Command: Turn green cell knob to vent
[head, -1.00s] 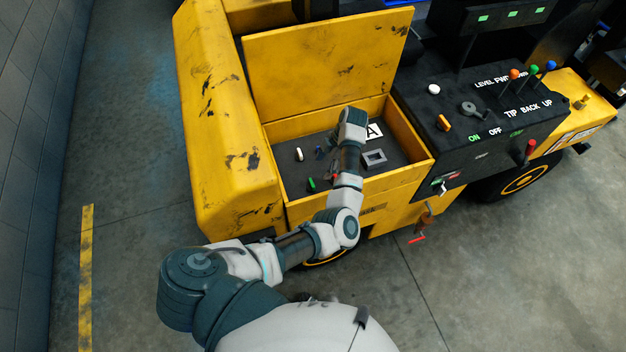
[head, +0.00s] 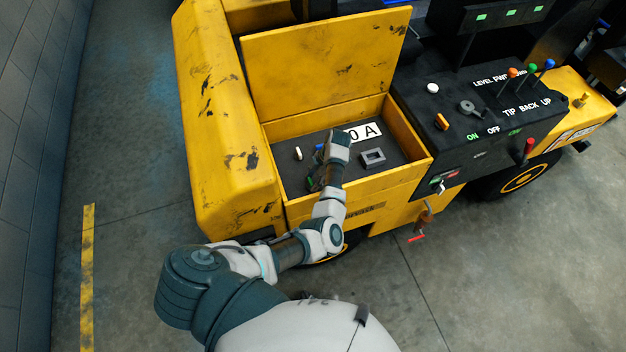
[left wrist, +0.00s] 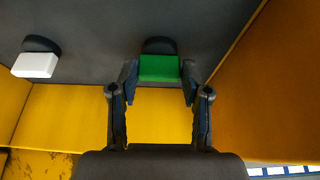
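The green knob (left wrist: 159,68) shows in the left wrist view, a green block with a dark round base on the dark panel. My left gripper (left wrist: 160,82) is open, with one fingertip on each side of the knob and narrow gaps; contact cannot be made out. My right gripper is not in view.
A white knob (head: 298,153) stands left of the gripper, also in the left wrist view (left wrist: 35,64). Yellow box walls (head: 410,172) surround the panel; the raised lid (head: 320,65) stands behind. A black console (head: 470,110) is at right.

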